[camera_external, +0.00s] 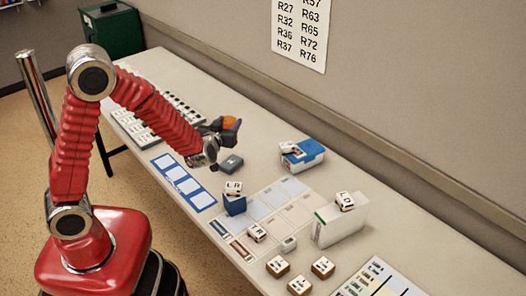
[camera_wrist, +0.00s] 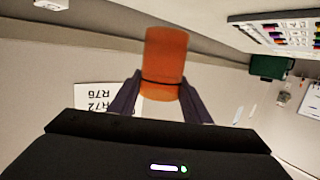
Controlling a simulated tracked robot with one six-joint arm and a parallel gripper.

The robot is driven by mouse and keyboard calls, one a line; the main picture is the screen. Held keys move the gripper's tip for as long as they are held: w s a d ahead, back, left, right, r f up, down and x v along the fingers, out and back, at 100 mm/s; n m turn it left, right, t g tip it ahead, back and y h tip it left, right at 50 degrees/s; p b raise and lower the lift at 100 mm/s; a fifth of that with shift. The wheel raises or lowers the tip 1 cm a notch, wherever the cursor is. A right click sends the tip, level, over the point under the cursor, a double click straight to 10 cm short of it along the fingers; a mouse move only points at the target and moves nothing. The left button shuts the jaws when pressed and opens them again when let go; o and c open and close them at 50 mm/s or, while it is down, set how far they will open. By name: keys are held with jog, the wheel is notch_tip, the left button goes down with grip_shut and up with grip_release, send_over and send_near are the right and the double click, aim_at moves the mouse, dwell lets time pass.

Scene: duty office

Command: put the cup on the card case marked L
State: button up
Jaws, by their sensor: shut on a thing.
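The orange cup (camera_wrist: 165,58) is between the two dark fingers of my gripper (camera_wrist: 160,92) in the wrist view, with a dark line around it. In the external view my gripper (camera_external: 229,126) is shut on the cup, whose orange side (camera_external: 231,122) shows small, above the table's far middle. A small dark grey case (camera_external: 231,165) lies on the table just below the gripper. A blue box (camera_external: 235,205) carries a white cube marked LR. A blue-and-white box (camera_external: 306,154) carries a white cube. I cannot read a lone L on any case.
A white box (camera_external: 340,226) with a cube marked LD stands at right. Several lettered cubes (camera_external: 278,267) lie at the front. A blue-framed card (camera_external: 184,183) and a board of keys (camera_external: 165,118) lie left. The wall edges the table's far side.

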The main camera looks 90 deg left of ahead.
jog(key=shift+f, duration=2.9)
jog(key=shift+f, duration=2.1)
jog(key=o, duration=1)
jog(key=v, duration=1.2)
jog(key=shift+r, duration=0.1)
jog(key=shift+w, duration=0.1)
